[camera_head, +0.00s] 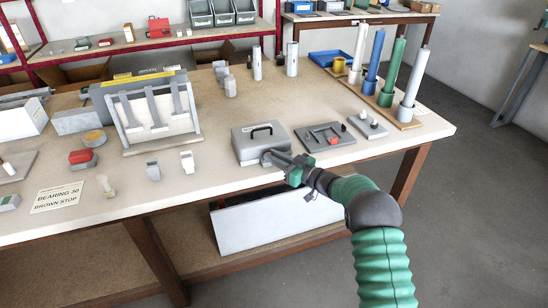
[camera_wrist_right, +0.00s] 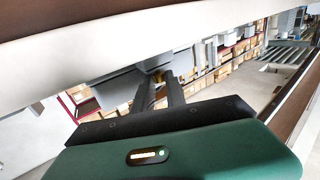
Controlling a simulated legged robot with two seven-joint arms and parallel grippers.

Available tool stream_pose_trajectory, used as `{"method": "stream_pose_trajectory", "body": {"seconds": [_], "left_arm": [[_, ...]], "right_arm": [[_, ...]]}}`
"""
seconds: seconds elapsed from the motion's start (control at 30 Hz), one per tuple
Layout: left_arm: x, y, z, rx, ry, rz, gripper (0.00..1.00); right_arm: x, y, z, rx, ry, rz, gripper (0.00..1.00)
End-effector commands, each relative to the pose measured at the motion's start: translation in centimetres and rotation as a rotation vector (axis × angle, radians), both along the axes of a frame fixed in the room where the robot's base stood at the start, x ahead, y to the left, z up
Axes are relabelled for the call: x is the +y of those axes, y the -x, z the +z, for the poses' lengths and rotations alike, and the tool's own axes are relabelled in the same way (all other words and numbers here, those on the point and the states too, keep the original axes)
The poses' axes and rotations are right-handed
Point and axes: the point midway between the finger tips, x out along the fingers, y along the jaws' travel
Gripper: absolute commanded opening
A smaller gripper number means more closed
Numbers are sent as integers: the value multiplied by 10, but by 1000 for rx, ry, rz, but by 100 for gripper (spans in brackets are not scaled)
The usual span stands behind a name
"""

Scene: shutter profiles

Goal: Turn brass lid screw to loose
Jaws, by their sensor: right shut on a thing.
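A grey box (camera_head: 245,148) with a black handle (camera_head: 262,128) on its lid stands near the table's front edge in the head view. My right gripper (camera_head: 268,157) is at the box's front side, low near its right corner. In the right wrist view the two dark fingers of my right gripper (camera_wrist_right: 160,82) are close together. A small brass-coloured bit, seemingly the lid screw (camera_wrist_right: 157,76), shows between their tips against grey surfaces. The fingers hide most of it, so its turn cannot be read. My left gripper is not in view.
A grey plate with a red part (camera_head: 333,140) and a smaller plate (camera_head: 368,126) lie right of the box. Coloured posts (camera_head: 375,65) stand further right. The table's front edge runs beneath my gripper.

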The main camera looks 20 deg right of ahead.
Motion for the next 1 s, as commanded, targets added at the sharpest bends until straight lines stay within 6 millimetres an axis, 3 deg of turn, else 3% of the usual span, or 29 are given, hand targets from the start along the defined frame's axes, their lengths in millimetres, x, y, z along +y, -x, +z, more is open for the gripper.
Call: {"method": "stream_pose_trajectory", "body": {"seconds": [0.07,0.1,0.17,0.57,1.0], "left_arm": [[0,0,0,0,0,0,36],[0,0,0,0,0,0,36],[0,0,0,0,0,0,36],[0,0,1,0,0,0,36],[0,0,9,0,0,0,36]], "right_arm": [[-1,0,0,-1,0,-3,0],[-1,0,0,-1,0,-3,17],[-1,0,0,-1,0,-3,25],[-6,8,2,-1,0,-3,25],[-74,105,0,0,-2,-6,25]]}}
